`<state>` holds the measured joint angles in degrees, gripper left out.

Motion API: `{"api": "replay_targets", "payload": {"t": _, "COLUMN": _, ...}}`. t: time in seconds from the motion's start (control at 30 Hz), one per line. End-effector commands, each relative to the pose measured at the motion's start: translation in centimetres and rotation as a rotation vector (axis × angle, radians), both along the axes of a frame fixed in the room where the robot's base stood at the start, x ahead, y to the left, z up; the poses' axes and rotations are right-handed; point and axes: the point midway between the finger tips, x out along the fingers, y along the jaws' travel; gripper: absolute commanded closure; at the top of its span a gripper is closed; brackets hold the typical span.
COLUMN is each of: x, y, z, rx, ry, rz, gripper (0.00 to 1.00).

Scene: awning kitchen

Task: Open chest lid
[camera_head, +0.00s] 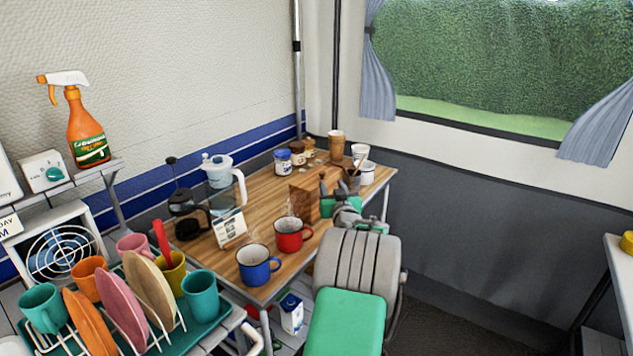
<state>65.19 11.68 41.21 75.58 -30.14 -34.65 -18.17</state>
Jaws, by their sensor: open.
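A small brown wooden chest (305,200) stands on the wooden table, right of its middle. Its lid looks shut, though my gripper and arm hide part of its right side. My gripper (334,187) has green fingers and is at the right side of the chest, close to it. The fingers are open. I cannot tell whether a finger touches the chest.
A red mug (291,236) and a blue mug (257,266) stand in front of the chest. A white card (229,229), a French press (186,213) and a jug (222,180) stand to the left. Jars (283,160) and cups (367,172) stand behind. A dish rack fills the lower left.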

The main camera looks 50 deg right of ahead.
Motion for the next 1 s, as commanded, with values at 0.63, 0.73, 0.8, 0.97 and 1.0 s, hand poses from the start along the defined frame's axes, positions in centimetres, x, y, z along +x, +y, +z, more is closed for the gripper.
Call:
{"api": "replay_targets", "payload": {"t": 0.63, "x": 6.3, "y": -3.9, "z": 0.3, "rx": 0.001, "ry": 0.002, "rz": 0.013, "gripper": 0.58}}
{"api": "replay_targets", "payload": {"t": 0.73, "x": 6.2, "y": -3.9, "z": 0.3, "rx": 0.001, "ry": 0.002, "rz": 0.012, "gripper": 0.61}}
{"api": "replay_targets", "payload": {"t": 0.8, "x": 6.2, "y": -3.9, "z": 0.3, "rx": 0.001, "ry": 0.002, "rz": 0.012, "gripper": 0.67}}
{"api": "replay_targets", "payload": {"t": 0.97, "x": 6.1, "y": -3.9, "z": 0.3, "rx": 0.001, "ry": 0.002, "rz": 0.012, "gripper": 0.80}}
{"api": "replay_targets", "payload": {"t": 1.0, "x": 6.1, "y": -3.9, "z": 0.3, "rx": 0.001, "ry": 0.002, "rz": 0.012, "gripper": 0.83}}
